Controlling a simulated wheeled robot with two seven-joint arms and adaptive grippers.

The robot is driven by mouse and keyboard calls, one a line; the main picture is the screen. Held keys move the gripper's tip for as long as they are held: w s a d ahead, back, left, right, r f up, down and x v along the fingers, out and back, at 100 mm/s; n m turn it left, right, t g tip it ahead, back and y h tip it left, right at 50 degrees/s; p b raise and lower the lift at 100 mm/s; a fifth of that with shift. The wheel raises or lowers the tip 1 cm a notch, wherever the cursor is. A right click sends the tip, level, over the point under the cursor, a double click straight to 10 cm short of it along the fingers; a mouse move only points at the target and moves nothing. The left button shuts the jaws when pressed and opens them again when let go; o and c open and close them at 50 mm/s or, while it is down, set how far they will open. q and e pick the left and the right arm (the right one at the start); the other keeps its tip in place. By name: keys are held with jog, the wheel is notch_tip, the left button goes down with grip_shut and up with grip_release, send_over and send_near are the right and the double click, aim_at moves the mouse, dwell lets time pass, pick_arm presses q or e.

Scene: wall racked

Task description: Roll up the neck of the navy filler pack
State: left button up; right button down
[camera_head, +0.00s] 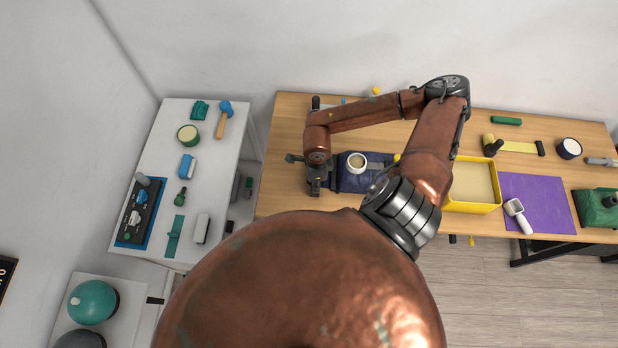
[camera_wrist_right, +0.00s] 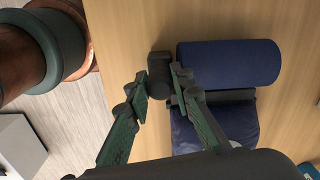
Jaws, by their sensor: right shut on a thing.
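The navy filler pack (camera_head: 350,183) lies on the wooden table, partly hidden by my right arm in the head view. In the right wrist view, its neck shows as a thick navy roll (camera_wrist_right: 230,62) beside the flatter navy body (camera_wrist_right: 240,122). A dark bar lies between roll and body. My right gripper (camera_wrist_right: 160,88) is at the pack's left end, shut on a dark knob (camera_wrist_right: 158,70) beside the roll; it also shows in the head view (camera_head: 314,182). How the knob joins the bar is hard to see. My left gripper is out of view.
A cream-topped cup (camera_head: 357,161) stands at the pack. A white table (camera_head: 207,150) with small tools stands left, across a gap.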

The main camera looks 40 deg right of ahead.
jog(key=shift+s+d, duration=0.6)
jog(key=c, duration=1.6)
grip_release()
jog(key=shift+r, duration=0.1)
notch_tip(320, 180, up, 12)
jog(key=shift+f, duration=0.1)
